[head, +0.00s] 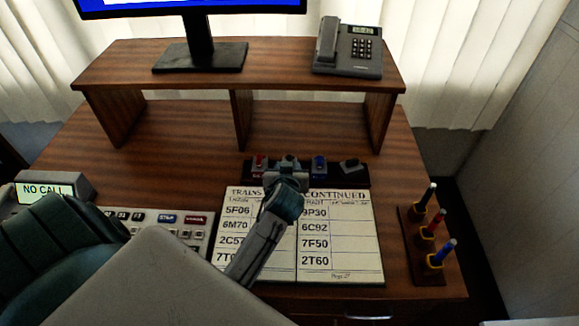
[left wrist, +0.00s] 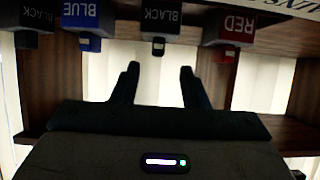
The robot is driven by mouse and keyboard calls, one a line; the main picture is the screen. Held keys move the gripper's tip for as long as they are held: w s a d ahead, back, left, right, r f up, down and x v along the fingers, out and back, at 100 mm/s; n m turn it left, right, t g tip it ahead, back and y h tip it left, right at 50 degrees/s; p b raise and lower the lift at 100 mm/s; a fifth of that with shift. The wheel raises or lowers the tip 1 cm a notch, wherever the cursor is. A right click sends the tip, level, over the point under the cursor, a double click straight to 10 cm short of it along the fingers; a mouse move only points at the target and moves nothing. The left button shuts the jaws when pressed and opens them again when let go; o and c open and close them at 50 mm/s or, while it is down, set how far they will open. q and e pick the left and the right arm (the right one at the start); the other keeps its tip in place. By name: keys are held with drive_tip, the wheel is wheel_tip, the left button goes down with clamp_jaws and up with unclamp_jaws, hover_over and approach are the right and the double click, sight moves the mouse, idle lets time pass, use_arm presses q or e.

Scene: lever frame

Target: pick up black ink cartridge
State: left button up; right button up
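The row of ink cartridges sits in a dark holder (head: 362,181) at the back of the desk. In the left wrist view, which is upside down, a black ink cartridge (left wrist: 160,20) is ahead, roughly centred between my fingers; a second black cartridge (left wrist: 30,17) is at the far left. The blue cartridge (left wrist: 88,18) and red cartridge (left wrist: 232,27) lie to either side of the centred one. My left gripper (left wrist: 159,68) is open and empty, with its fingers apart below the labels. In the head view my left gripper (head: 287,175) partly hides the middle of the row.
An open book (head: 340,240) lies under my left arm. A pen stand (head: 414,269) is at the right desk edge. A button panel (head: 175,232) is at left. A wooden riser (head: 250,65) with a phone (head: 348,50) and monitor stands behind the cartridges.

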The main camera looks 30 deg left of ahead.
sight(289, 159)
use_arm(q)
drive_tip(key=p+x, duration=0.1)
drive_tip(key=x, duration=0.2)
drive_tip(key=shift+w, duration=0.3)
drive_tip(key=shift+w+a+f, duration=0.25)
drive_tip(key=shift+w+f, duration=0.1)
drive_tip(key=shift+w, duration=0.05)
clamp_jaws()
use_arm(e)
drive_tip(key=shift+w+a+r, duration=0.4)
drive_tip(key=shift+w+r, duration=0.1)
drive_tip(key=shift+r, duration=0.1)
use_arm(q)
drive_tip(key=shift+r, duration=0.1)
